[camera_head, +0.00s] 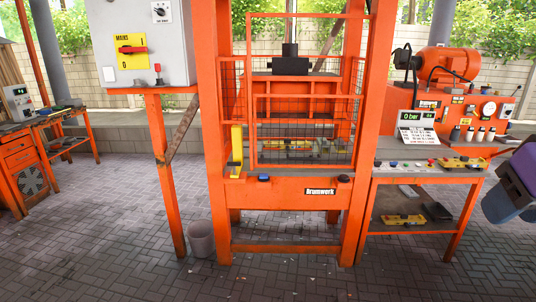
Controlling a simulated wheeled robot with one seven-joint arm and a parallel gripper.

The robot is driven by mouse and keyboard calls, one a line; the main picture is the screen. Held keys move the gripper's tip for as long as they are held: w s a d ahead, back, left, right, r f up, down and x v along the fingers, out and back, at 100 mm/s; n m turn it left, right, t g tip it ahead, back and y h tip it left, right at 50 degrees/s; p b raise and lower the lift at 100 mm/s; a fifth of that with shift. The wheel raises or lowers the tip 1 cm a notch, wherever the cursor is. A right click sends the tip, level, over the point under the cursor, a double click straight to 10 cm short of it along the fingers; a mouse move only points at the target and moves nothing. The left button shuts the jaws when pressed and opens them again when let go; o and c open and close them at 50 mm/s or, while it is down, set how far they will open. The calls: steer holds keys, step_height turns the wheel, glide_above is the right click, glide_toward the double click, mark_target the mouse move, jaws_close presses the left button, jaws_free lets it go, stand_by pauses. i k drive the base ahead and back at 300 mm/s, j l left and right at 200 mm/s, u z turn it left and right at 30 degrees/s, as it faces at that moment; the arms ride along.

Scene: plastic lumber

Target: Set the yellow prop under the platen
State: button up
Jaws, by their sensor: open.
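A yellow prop (237,148) stands upright at the left front of the orange press, against the left post and outside the mesh guard. Its foot is by the front ledge. The orange-framed mesh guard (305,88) stands across the press opening, in front of the space below the platen. A purple and blue-grey part of my arm shows at the right edge; my gripper's fingers are not visible.
A grey MAINS cabinet (138,45) stands left, a bucket (201,239) below. A bench (415,168) with a "0 bar" display and an orange motor (447,62) stands right. Blue (264,178) and black (343,178) buttons sit on the press front. The paved floor in front is mostly clear.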

mark_target(237, 163)
steer(key=i+l+u, duration=0.35)
steer(key=i, duration=0.45)
steer(key=i+l+u, duration=0.3)
steer(key=i, duration=0.5)
steer(key=i+l+u, duration=0.35)
steer(key=i+l, duration=0.25)
steer(key=i+u, duration=0.2)
steer(key=i, duration=0.35)
